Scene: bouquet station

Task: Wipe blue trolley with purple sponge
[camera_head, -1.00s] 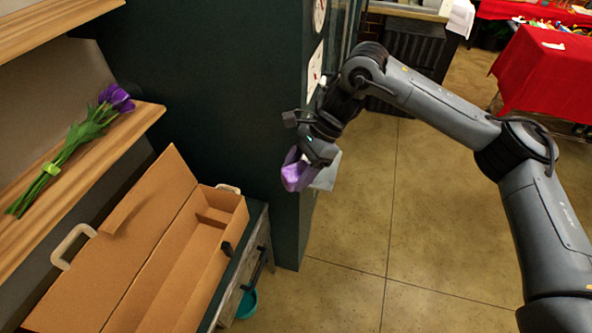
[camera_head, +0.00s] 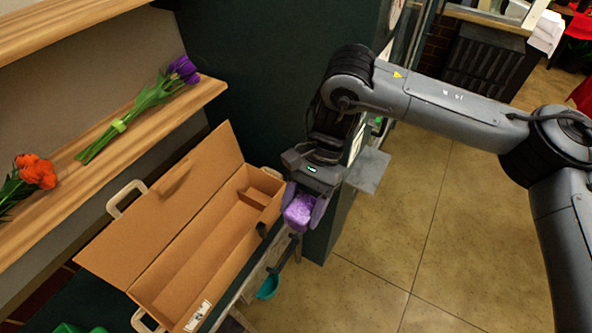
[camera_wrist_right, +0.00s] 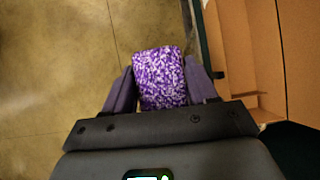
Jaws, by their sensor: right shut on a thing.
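The purple sponge (camera_head: 299,213) is held between the fingers of my right gripper (camera_head: 303,206). In the right wrist view the speckled purple sponge (camera_wrist_right: 160,78) sits between both fingers of the gripper (camera_wrist_right: 161,85), which is shut on it. In the head view the gripper hangs at the right edge of the open cardboard box, in front of the dark green cabinet. I see no blue trolley in these frames. My left gripper is not in view.
An open cardboard box (camera_head: 187,246) with handles stands below a wooden shelf (camera_head: 150,140). Purple tulips (camera_head: 183,70) and orange flowers (camera_head: 36,170) lie on the shelf. The tiled floor (camera_head: 430,250) at right is clear.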

